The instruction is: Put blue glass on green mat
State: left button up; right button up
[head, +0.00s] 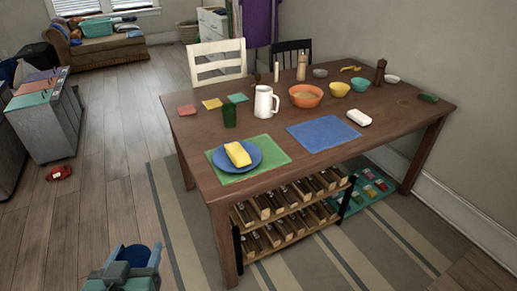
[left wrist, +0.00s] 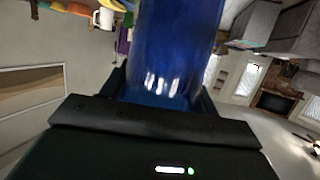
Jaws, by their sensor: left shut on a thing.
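My left gripper (head: 122,270) is low at the bottom left of the head view, apart from the table and in front of it. It is shut on the blue glass (head: 138,253). The glass fills the top middle of the left wrist view (left wrist: 173,45), between the two dark fingers. The green mat (head: 274,146) lies on the front left part of the wooden table. A blue plate (head: 218,157) with a yellow block (head: 238,154) on it covers much of the mat. My right gripper does not show.
The table (head: 390,106) also holds a blue mat (head: 322,133), a dark green cup (head: 229,116), a white pitcher (head: 265,102), an orange bowl (head: 306,95) and a white dish (head: 358,118). A bottle rack (head: 290,210) stands beneath. Floor (head: 110,140) left of the table is mostly clear.

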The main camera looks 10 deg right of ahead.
aim_at(260, 145)
jog(key=i+l+z, duration=0.35)
jog(key=i+l, duration=0.6)
jog(key=i, duration=0.15)
jog(key=i+l, duration=0.3)
jog(key=i, duration=0.15)
